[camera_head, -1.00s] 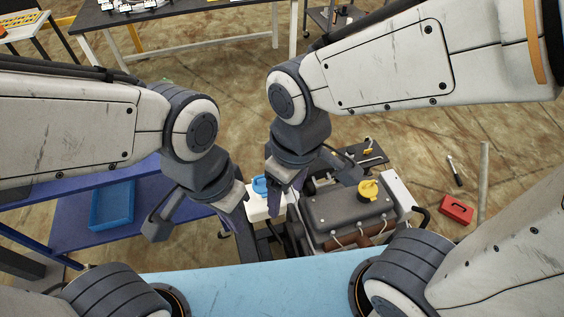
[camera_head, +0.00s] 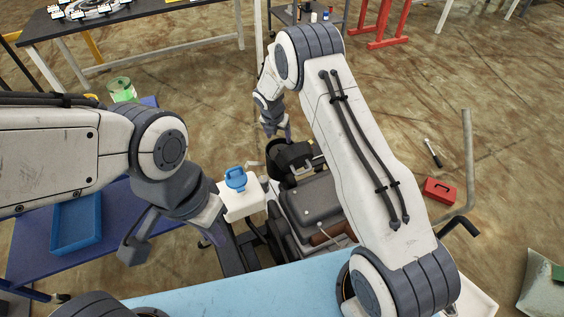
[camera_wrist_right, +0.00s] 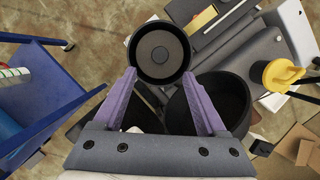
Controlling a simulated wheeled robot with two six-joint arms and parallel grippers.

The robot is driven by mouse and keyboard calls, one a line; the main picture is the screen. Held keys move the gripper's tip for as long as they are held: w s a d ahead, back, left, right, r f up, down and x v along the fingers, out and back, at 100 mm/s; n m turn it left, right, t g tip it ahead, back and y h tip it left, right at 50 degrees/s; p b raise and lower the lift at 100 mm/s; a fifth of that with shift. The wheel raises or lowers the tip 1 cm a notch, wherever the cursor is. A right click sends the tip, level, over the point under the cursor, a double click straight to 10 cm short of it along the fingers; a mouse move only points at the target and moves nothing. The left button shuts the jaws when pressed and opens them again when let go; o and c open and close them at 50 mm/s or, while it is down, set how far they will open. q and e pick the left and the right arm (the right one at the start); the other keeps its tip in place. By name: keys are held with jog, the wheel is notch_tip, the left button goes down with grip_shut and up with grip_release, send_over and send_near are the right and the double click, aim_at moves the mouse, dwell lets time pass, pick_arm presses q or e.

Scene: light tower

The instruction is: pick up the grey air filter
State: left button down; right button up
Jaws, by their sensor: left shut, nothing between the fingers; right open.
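A round black part with a grey disc inside its rim (camera_wrist_right: 160,53), which looks like the grey air filter, lies just beyond my right fingertips in the right wrist view. My right gripper (camera_wrist_right: 160,78) is open, its two purple fingers apart, with nothing held. A wide black open cylinder (camera_wrist_right: 235,88) is beside the right finger. In the head view my right gripper (camera_head: 277,133) hangs over the far end of the engine (camera_head: 312,200), close to a black round part (camera_head: 274,153). My left gripper (camera_head: 236,262) is shut and empty, left of the engine.
A white container with a blue cap (camera_head: 236,179) stands left of the engine. A blue tray (camera_head: 76,222) lies on the blue bench at left. A yellow cap (camera_wrist_right: 278,73) shows at right in the wrist view. A red box (camera_head: 440,190) lies on the floor.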

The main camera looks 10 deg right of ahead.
aim_at(281, 147)
jog(key=p+x, duration=0.1)
jog(key=x, duration=0.7)
jog(key=shift+w, duration=0.15)
grip_shut()
dwell(1.2)
